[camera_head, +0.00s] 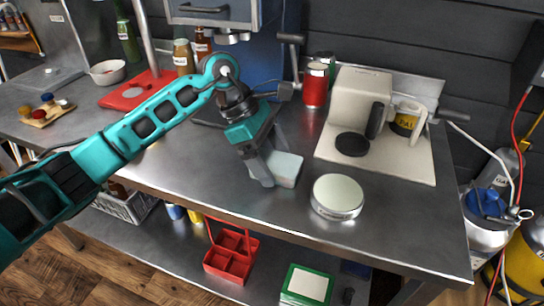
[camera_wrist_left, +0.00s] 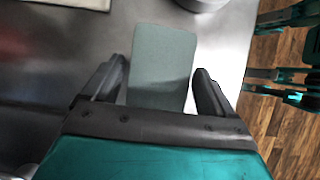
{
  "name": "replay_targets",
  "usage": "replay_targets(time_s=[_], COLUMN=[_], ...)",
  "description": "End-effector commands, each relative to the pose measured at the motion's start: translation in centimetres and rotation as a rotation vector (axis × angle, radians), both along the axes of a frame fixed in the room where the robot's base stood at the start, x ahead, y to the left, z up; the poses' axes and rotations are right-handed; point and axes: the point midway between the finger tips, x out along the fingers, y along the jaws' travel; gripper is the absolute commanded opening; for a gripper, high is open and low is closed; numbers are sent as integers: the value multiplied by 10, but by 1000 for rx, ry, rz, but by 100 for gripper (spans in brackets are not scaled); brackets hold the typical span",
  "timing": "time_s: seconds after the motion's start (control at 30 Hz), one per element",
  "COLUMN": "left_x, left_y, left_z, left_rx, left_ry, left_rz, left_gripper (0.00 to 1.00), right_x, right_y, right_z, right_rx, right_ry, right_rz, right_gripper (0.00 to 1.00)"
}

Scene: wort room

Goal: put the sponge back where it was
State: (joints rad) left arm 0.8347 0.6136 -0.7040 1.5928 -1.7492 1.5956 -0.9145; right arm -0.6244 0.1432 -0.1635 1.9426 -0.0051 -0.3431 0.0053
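The sponge (camera_head: 287,170) is a pale grey-green block at the worktop's front half, left of a round silver tin (camera_head: 338,196). My left gripper (camera_head: 272,164) reaches down over it, with one finger on its near side and one on its far side. In the left wrist view the sponge (camera_wrist_left: 163,60) lies between the two fingertips (camera_wrist_left: 161,70). The sponge's lower end is hidden by the gripper there. My right gripper is not in view.
A red can (camera_head: 315,85) is behind the gripper. A red board (camera_head: 138,92) lies back left. The front left worktop is fairly clear.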

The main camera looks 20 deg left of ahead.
Motion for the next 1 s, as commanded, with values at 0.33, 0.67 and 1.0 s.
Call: replay_targets(time_s=[0.33,0.67,1.0], left_x=[0,2,3], left_y=[0,23,54], left_z=[1,41,97], left_rx=[0,2,1], left_ry=[0,-5,-2], left_rz=[0,4,2], left_gripper=[97,97,97], right_x=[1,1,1], right_y=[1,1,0], right_z=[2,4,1], right_rx=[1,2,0], right_ry=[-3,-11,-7], right_rz=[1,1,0], right_gripper=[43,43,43])
